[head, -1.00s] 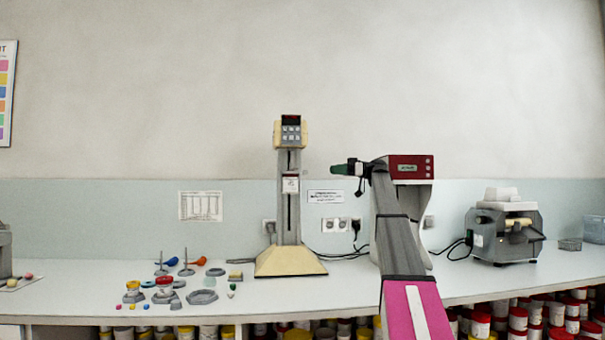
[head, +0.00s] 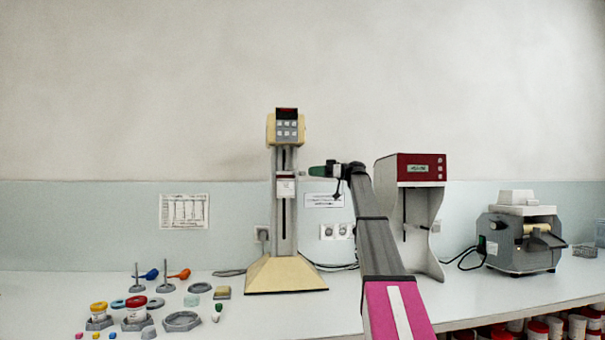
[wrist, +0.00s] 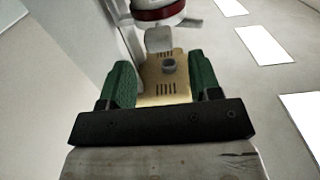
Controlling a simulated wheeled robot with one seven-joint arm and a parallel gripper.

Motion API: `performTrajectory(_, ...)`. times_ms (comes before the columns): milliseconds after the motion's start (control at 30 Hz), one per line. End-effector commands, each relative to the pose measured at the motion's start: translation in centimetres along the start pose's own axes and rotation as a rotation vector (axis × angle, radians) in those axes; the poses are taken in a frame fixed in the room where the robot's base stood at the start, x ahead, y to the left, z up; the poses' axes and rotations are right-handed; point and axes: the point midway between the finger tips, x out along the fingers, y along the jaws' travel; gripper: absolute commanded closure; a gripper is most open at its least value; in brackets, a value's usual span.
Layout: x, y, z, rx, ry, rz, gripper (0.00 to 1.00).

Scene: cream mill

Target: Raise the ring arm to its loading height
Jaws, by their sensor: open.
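The cream mixer stand (head: 286,274) has a grey column and a keypad head (head: 286,128). A carriage with a white label (head: 285,187) sits partway up the column, below the head. It seems to be the ring arm, but the ring's shape does not show clearly. My gripper (head: 318,172) points left, just right of the column at about carriage height. In the wrist view my gripper (wrist: 165,85) has its green fingers apart, with nothing held. A beige slotted panel (wrist: 166,78) with a grey knob shows beyond and between them. A red-banded white part (wrist: 157,10) is above it.
Jars, rings and small coloured pieces lie on the left of the counter (head: 235,310). A red-and-white machine (head: 420,171) stands right of my arm, with a grey roller machine (head: 518,240) farther right. Cables lie behind the stand.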

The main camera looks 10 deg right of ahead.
Motion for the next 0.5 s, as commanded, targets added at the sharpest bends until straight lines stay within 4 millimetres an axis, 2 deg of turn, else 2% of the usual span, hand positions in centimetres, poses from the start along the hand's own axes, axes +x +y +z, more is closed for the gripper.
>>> performTrajectory(33,1.0,-0.1,0.0,0.0,0.0,-0.001,0.43)
performTrajectory(200,3.5,0.0,0.0,0.0,-0.001,-0.001,0.43)
performTrajectory(500,5.2,0.0,0.0,0.0,0.0,0.001,0.43)
